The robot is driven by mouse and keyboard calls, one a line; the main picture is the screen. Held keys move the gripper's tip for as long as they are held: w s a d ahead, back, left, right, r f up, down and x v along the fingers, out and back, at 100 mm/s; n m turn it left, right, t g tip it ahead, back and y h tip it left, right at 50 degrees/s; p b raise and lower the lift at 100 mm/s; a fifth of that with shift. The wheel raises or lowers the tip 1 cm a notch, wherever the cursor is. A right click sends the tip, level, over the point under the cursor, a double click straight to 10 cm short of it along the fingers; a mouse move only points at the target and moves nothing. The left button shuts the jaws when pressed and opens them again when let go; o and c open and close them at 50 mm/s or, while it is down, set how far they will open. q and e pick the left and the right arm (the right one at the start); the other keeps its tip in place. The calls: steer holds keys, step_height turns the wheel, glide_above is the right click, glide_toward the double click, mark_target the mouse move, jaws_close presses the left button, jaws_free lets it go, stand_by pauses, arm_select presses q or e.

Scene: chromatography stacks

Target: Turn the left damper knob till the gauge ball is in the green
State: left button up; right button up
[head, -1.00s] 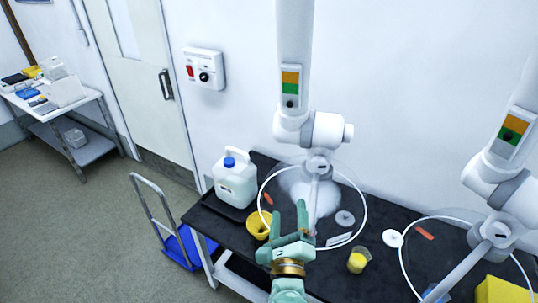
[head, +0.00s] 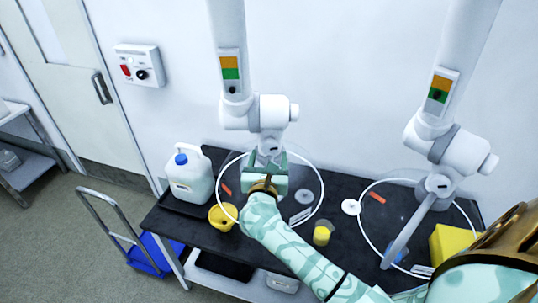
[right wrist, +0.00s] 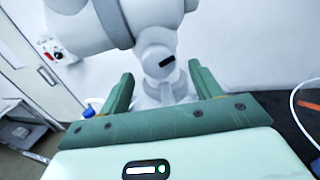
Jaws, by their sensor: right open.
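The left extraction arm has a gauge (head: 231,72) with orange over green. Its dark ball (head: 232,90) sits below the green. The left damper knob (head: 270,148) is on the white joint above the clear hood. In the right wrist view the knob (right wrist: 167,63) is a round white face with a dark bar. My right gripper (head: 266,165) is open and empty, just below the knob, its fingers pointing towards it. In the right wrist view its fingers (right wrist: 162,85) stand apart, either side of the joint below the knob; contact cannot be told. My left gripper is out of view.
The right extraction arm with its gauge (head: 439,88) and hood (head: 372,236) stands at right. The black bench (head: 345,260) holds a white jug (head: 190,178), a yellow bowl (head: 222,217), a yellow-filled beaker (head: 322,235) and a yellow box (head: 455,245). A blue trolley (head: 150,255) is left.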

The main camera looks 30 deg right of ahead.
steer(key=shift+x, duration=1.1)
steer(key=c, duration=1)
steer(key=shift+o, duration=0.2)
steer(key=n+p, duration=0.1)
steer(key=n, duration=0.2)
steer(key=shift+r+n, duration=0.1)
steer(key=shift+n, duration=0.2)
steer(key=shift+n+p, duration=0.3)
steer(key=shift+n, duration=0.4)
steer(key=o, duration=1)
steer(key=shift+c, duration=0.2)
